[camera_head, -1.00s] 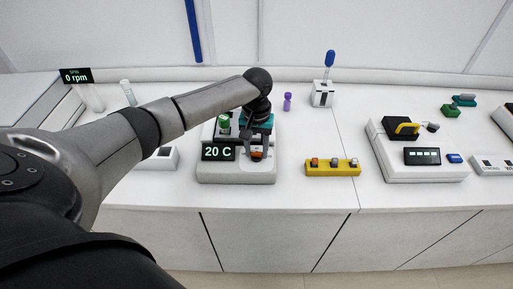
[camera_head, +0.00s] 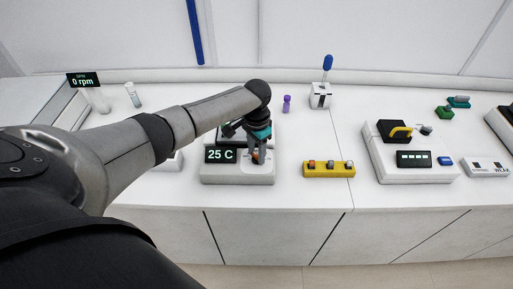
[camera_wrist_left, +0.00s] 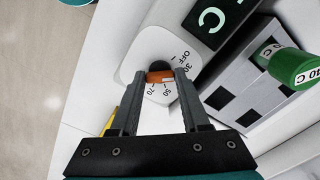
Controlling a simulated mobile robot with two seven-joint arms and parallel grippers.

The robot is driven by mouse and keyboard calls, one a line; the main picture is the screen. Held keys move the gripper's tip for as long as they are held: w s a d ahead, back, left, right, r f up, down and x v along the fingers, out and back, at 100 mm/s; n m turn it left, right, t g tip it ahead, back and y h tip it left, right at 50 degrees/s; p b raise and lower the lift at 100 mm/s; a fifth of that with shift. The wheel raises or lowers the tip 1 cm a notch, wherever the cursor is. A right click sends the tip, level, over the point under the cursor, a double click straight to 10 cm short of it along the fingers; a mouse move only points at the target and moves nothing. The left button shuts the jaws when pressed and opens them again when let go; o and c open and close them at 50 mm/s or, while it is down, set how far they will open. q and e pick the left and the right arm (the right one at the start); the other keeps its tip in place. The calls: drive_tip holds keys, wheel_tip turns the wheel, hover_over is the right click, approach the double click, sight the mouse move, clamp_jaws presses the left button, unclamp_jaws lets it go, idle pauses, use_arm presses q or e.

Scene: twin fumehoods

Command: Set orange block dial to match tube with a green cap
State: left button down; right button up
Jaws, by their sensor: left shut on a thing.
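The block heater (camera_head: 222,172) stands on the bench with its display (camera_head: 220,155) reading 25 C. Its orange dial (camera_wrist_left: 160,77) sits on a white round plate marked OFF, 30, 50 and 70 in the left wrist view. My left gripper (camera_wrist_left: 162,82) is shut on the dial, one finger on each side. The tube with a green cap (camera_wrist_left: 298,68) stands in the block at the right of the left wrist view, with a 40 C label on its cap. In the head view my arm and gripper mostly hide the block top and cap. My right gripper is out of view.
A yellow strip with several small knobs (camera_head: 329,169) lies just right of the heater. A white box with a blue-tipped lever (camera_head: 320,97) and a purple item (camera_head: 287,103) stand behind. Another white device (camera_head: 410,168) is further right.

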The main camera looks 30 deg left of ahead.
sight(256, 155)
use_arm(q)
drive_tip(key=m, duration=0.3)
drive_tip(key=shift+m+p, duration=0.3)
drive_tip(key=shift+p, duration=0.1)
drive_tip(key=shift+w+m, duration=0.1)
drive_tip(key=shift+m, duration=1.8)
drive_tip(key=shift+c, duration=1.9)
unclamp_jaws()
wheel_tip(256, 155, up, 15)
drive_tip(key=shift+r+p, duration=0.15)
drive_tip(key=shift+p, duration=0.25)
